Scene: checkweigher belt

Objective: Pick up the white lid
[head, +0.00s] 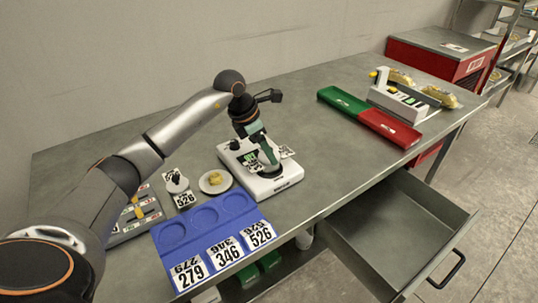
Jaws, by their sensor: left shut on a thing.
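My left gripper (267,160) reaches down over the white scale (279,183) and is shut on a small pale thing. The fingers mostly hide that thing, and I cannot tell whether it is the white lid or whether it touches the scale. A small white round piece with a dark knob (176,184) stands on the table to the left, well apart from the gripper; it looks like a lid. A white dish (214,182) with a yellowish lump lies between it and the scale. My right gripper is not in view.
A blue tray (193,246) with round wells and number labels lies in front. A grey tray (141,222) is at left. A green and red tray (371,118) and a white rack (397,98) stand at right. An open drawer (392,243) juts out below. The table's middle is clear.

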